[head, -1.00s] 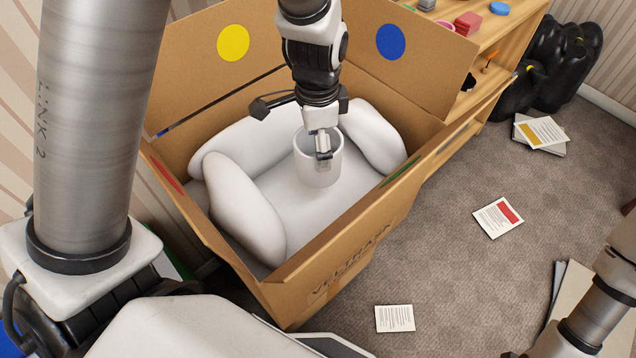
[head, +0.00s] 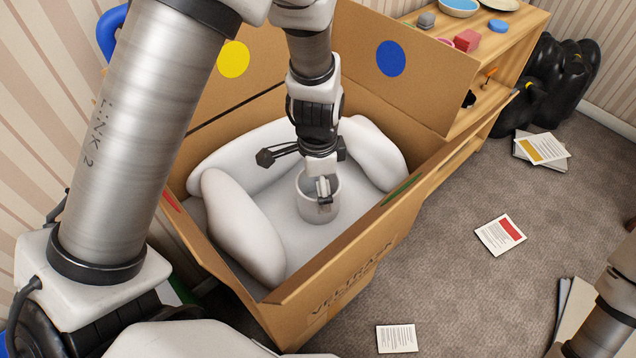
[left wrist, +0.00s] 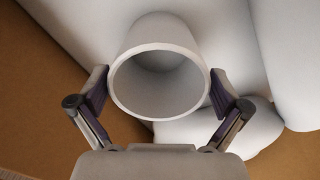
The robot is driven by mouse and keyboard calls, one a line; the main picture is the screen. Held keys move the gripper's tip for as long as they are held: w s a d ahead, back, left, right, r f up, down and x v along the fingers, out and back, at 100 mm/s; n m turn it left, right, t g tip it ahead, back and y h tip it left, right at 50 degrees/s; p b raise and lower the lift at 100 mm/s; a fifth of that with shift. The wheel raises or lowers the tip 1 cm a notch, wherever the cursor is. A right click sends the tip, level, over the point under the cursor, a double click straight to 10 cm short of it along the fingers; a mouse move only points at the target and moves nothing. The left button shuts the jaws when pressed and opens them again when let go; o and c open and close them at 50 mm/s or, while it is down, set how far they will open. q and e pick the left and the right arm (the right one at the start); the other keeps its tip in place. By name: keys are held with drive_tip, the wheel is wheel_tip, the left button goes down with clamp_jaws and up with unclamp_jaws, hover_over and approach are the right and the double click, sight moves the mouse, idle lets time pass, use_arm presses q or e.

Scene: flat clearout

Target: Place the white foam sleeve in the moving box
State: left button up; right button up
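The white foam sleeve (head: 309,207) is a short, open-topped tube inside the moving box (head: 362,268), among the white padding. My left gripper (head: 324,194) reaches down into the box from above. In the left wrist view, its two fingers (left wrist: 158,92) lie against opposite sides of the sleeve (left wrist: 160,35), whose round rim faces the camera. The head view does not clearly show whether the sleeve's lower end touches the box's pale floor. My right arm shows at the lower right of the head view, but its gripper is out of frame.
White cushions (head: 243,228) line the box's left, back and right (head: 372,150). The box's back flaps (head: 412,85) stand up. A wooden shelf (head: 500,50) with small items stands behind right, beside black bags (head: 560,75). Papers (head: 500,235) lie on the carpet.

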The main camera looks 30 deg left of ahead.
use_arm(q)
drive_tip(key=shift+r, duration=0.1)
drive_tip(key=shift+r, duration=0.3)
wheel_tip(320, 180, up, 12)
drive_tip(key=p, duration=0.1)
drive_tip(key=shift+f+p, duration=0.15)
drive_tip(key=shift+p, duration=0.25)
